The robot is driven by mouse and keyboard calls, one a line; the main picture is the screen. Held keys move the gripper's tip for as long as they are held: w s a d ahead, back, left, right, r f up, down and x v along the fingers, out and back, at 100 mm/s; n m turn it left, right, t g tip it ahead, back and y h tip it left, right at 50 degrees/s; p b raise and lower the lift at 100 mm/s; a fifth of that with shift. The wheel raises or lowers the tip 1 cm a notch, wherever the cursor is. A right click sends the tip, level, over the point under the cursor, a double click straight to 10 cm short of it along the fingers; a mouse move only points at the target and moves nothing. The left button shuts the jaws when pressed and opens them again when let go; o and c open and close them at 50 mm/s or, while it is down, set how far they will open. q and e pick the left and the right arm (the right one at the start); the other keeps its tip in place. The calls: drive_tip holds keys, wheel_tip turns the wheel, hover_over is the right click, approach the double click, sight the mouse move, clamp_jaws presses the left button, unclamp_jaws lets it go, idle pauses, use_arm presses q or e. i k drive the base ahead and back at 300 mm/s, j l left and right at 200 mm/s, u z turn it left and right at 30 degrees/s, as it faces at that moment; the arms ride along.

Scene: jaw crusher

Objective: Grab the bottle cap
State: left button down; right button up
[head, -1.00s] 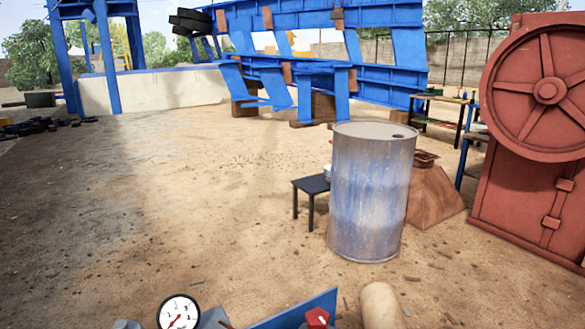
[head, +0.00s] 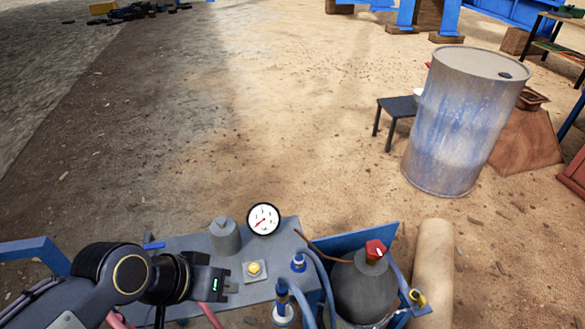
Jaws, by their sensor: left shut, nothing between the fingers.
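A red cap (head: 376,250) sits on top of a dark grey rounded bottle (head: 362,288) at the lower right of the middle in the head view. I take this to be the bottle cap; a white mark shows on its face. My left gripper (head: 232,284) comes in from the lower left, over the grey panel. It is shut and empty, well to the left of the cap and apart from it. My right gripper is not in view.
Between gripper and bottle, the grey panel (head: 185,248) carries a yellow button (head: 254,268), blue-topped fittings with hoses (head: 298,262) and a round gauge (head: 263,219). A metal drum (head: 455,125) and small black table (head: 398,106) are farther off.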

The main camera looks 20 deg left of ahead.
sight(225, 239)
drive_tip(key=u, duration=1.25)
drive_tip(key=i+j, duration=0.1)
drive_tip(key=j, duration=0.3)
drive_tip(key=i+j, duration=0.15)
drive_tip(key=j, duration=0.25)
drive_tip(key=i+j, duration=0.1)
drive_tip(key=j, duration=0.3)
drive_tip(key=i+j, duration=0.15)
drive_tip(key=j, duration=0.25)
drive_tip(key=i+j, duration=0.1)
drive_tip(key=j, duration=0.3)
